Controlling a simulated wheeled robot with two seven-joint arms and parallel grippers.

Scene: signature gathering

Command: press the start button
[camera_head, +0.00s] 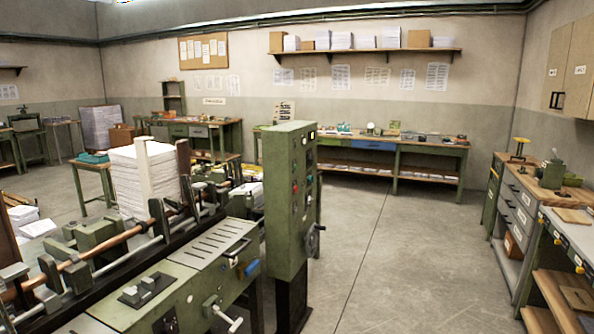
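A tall green control cabinet (277,200) stands on a dark post just left of the middle of the view. Its narrow right-hand face (301,215) carries several small red, green and dark buttons or lamps and a dark handwheel (313,240) low down. They are too small to tell which one is the start button. Neither of my grippers shows in this view.
A long green machine (200,262) with shafts and levers fills the lower left, beside a tall paper stack (143,180). Workbenches (395,145) line the back wall, and drawers (515,210) the right. The grey floor (390,260) right of the cabinet is clear.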

